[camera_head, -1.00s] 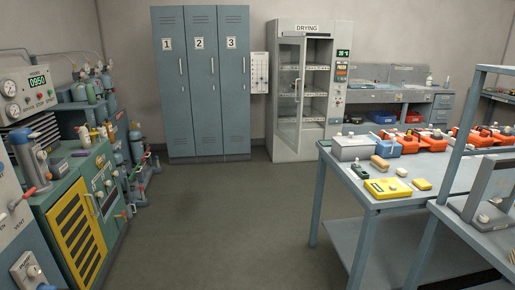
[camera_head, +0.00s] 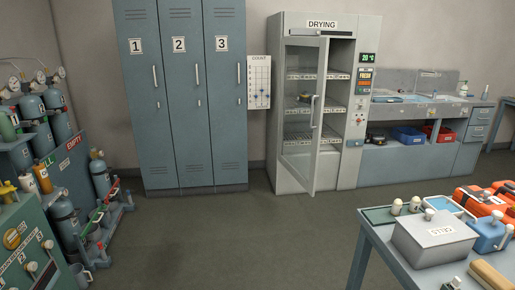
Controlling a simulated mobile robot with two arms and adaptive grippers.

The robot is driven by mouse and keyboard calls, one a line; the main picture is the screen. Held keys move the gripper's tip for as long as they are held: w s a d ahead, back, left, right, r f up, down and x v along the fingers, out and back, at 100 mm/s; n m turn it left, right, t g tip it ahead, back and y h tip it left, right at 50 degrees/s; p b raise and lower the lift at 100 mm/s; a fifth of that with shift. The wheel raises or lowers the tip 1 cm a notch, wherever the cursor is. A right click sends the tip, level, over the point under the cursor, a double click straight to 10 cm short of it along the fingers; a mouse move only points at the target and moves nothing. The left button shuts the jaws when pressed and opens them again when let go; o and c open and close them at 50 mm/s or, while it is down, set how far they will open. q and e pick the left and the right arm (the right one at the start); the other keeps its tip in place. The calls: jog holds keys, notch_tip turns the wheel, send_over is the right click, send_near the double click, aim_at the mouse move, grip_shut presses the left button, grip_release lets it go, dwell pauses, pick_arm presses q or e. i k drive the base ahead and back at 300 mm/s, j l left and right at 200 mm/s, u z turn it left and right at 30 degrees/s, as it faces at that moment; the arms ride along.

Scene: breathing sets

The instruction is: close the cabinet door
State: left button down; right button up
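The drying cabinet (camera_head: 368,100) stands against the back wall under a "DRYING" label. Its framed glass door (camera_head: 303,165) is hinged on the left and stands ajar, its right edge swung out towards me. A vertical handle (camera_head: 313,110) is on the door's free edge. Through the gap at the right of the door I see shelves (camera_head: 338,75) inside. Some small items on the shelves show through the glass. Neither of my grippers is in view.
Numbered lockers (camera_head: 182,100), all shut, stand left of the cabinet. A table (camera_head: 375,240) with a grey box (camera_head: 434,240) is at the front right. Gas cylinders (camera_head: 65,220) line the left. The floor (camera_head: 240,235) between is clear.

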aim_at(323, 43)
jog(key=i+z, duration=0.15)
jog(key=i, duration=0.25)
jog(key=i+j+z, duration=0.2)
jog(key=i, duration=0.25)
jog(key=i+j+z, duration=0.15)
jog(key=i, duration=0.25)
jog(key=i+j+z, duration=0.15)
jog(key=i, duration=0.25)
